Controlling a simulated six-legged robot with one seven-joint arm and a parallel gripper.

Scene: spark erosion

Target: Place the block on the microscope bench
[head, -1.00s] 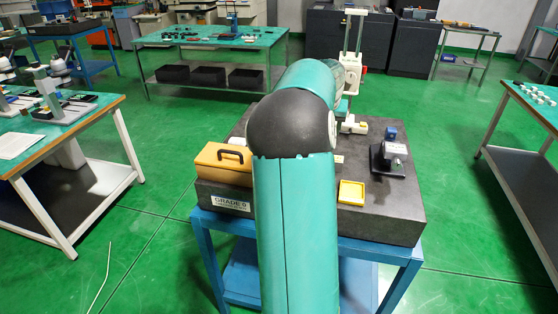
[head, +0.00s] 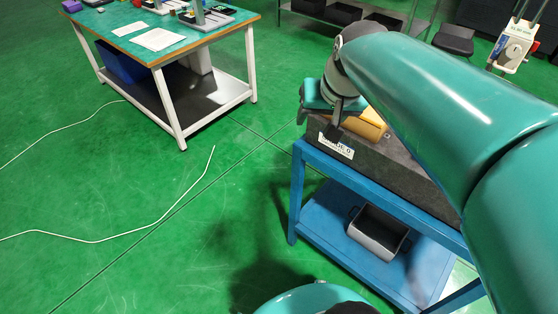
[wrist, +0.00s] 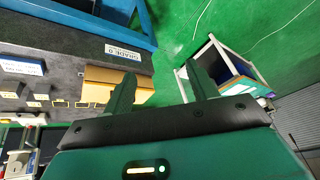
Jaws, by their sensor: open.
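The microscope bench (head: 125,38) stands at the top left of the head view, with a green top, white legs and microscope stands (head: 197,12) cut off by the frame edge. My gripper (head: 338,108) is over the near left part of the granite plate (head: 400,160), by the wooden case (head: 368,124). In the wrist view my gripper (wrist: 160,80) has its two fingers apart, with nothing between them. The granite plate (wrist: 62,65) there carries the wooden case (wrist: 105,84) and several small pieces (wrist: 33,103). I cannot tell which piece is the block.
The granite plate rests on a blue stand (head: 297,190) with a grey bin (head: 378,233) on its lower shelf. A white cable (head: 110,238) lies on the green floor.

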